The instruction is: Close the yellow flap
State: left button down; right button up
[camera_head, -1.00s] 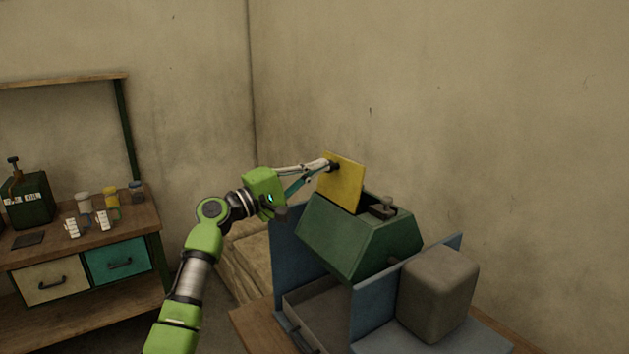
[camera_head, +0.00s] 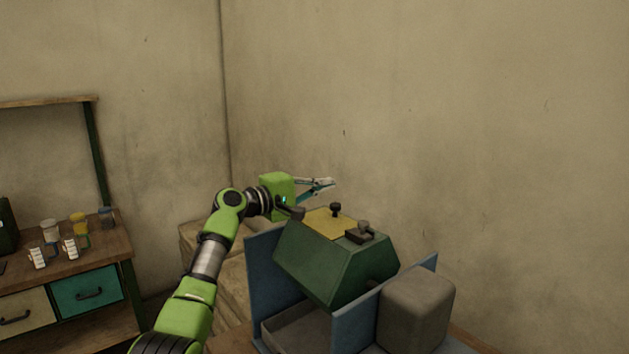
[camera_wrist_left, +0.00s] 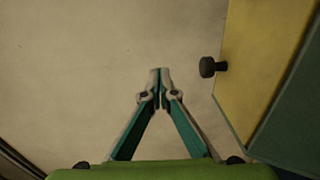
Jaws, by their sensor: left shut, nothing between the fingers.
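The yellow flap (camera_head: 325,222) lies flat on top of the green machine housing (camera_head: 338,262), with its dark knob (camera_head: 336,209) pointing up. The flap also shows at the right of the left wrist view (camera_wrist_left: 262,50), with its knob (camera_wrist_left: 210,67) facing the gripper. My left gripper (camera_head: 331,184) is shut and empty, just above and behind the flap, apart from it. In the left wrist view its fingertips (camera_wrist_left: 160,73) meet, with a gap between them and the knob. My right gripper is not in view.
A dark latch-like part (camera_head: 360,232) sits on the housing beside the flap. Blue panels (camera_head: 266,272) flank the housing, and a grey rounded block (camera_head: 415,312) stands at right. A workbench (camera_head: 110,250) with cups and drawers is at left.

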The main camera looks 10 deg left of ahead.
aim_at(335, 203)
pick_arm(q)
jog(key=w+d+g+y+p, duration=0.1)
jog(key=p, duration=0.1)
jog(key=w+f+g+p, duration=0.1)
jog(key=p, duration=0.1)
jog(key=shift+w+d+f+y, duration=0.2)
jog(key=shift+d+f+y, duration=0.1)
jog(key=shift+d+y, duration=0.1)
jog(key=shift+w+d+f+g+y+p, duration=0.2)
jog(key=shift+f+g+p, duration=0.15)
jog(key=shift+p, duration=0.2)
jog(key=shift+w+d+f+g+y+p, duration=0.1)
jog(key=shift+w+f+g+y+p, duration=0.15)
jog(key=shift+p, duration=0.25)
jog(key=shift+f, duration=0.35)
